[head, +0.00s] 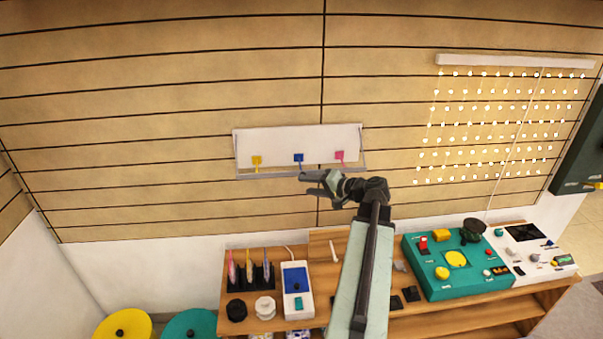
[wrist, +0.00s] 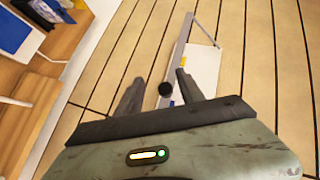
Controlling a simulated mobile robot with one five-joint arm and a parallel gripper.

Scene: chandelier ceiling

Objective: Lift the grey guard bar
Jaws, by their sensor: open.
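The grey guard bar (head: 262,176) runs along the lower front of a white wall panel (head: 297,138) with yellow, blue and pink levers. In the wrist view the grey bar (wrist: 181,45) runs lengthwise away from my gripper, with the white panel (wrist: 203,72) to its right. My gripper (head: 308,183) is open, just below the bar near its middle in the head view. In the wrist view the gripper's fingers (wrist: 160,82) are spread, with the near bar between them. A dark round piece shows between the fingers; I cannot tell what it belongs to. Contact is unclear.
A wooden bench (head: 262,325) stands below, carrying a teal control box (head: 460,285), a white-blue device (head: 297,290) and a black rack with pens. String lights (head: 490,125) hang on the right wall. Yellow and teal round objects stand at lower left. The slatted wall around the panel is clear.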

